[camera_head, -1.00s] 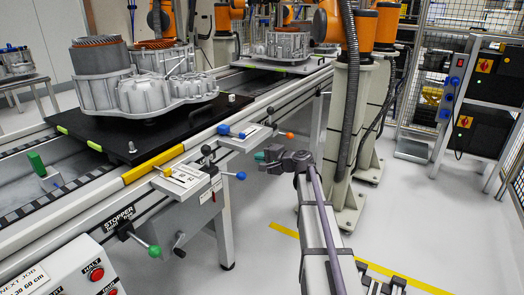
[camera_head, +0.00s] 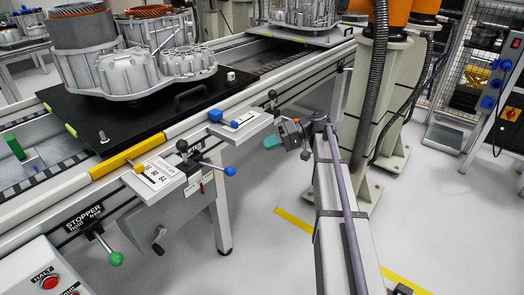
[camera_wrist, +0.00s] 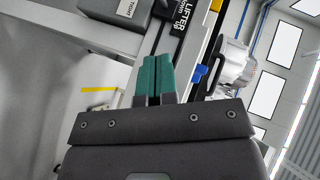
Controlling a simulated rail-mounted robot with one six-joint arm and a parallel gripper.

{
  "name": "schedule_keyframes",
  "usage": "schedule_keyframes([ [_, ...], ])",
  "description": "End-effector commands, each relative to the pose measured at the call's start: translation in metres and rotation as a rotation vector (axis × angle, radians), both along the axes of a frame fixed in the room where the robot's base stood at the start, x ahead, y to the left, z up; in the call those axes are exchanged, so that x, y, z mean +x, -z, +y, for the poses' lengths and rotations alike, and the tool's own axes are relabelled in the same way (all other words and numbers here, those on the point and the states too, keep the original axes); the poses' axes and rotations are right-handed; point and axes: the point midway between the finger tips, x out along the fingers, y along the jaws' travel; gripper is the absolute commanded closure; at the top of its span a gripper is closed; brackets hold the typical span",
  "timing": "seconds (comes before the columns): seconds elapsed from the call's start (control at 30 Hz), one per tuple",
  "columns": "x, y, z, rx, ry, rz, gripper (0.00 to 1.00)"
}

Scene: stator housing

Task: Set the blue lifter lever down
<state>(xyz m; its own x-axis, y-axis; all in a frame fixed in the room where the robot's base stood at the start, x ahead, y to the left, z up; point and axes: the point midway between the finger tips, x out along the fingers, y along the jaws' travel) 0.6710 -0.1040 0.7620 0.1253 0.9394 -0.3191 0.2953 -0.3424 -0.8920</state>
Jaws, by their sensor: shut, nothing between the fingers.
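The blue lifter lever (camera_head: 230,171) is a short rod with a blue ball end. In the head view it points right and slightly down from the box beside the LIFTER label (camera_head: 191,150) on the conveyor's near side. My gripper (camera_head: 270,143), with teal fingertips, is up and to the right of the blue ball, clearly apart from it. It is shut and empty. In the wrist view the teal fingers (camera_wrist: 153,78) are together below the LIFTER label (camera_wrist: 179,40). A blue part (camera_wrist: 199,74) shows right of them; I cannot tell whether it is the lever's ball.
A second box with a blue knob (camera_head: 215,115) is just left of my gripper. The green-balled stopper lever (camera_head: 116,258) is at lower left. A black carrier plate (camera_head: 75,118) bears the grey housing (camera_head: 140,75).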

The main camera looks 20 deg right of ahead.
Motion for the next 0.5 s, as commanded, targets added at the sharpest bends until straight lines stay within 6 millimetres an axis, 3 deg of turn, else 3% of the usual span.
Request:
schedule_keyframes([
  [0.37,0.009,0.03,0.077,0.0,-0.002,0.001,1.0],
  [0.5,-0.006,0.041,0.093,0.0,0.001,0.001,1.0],
])
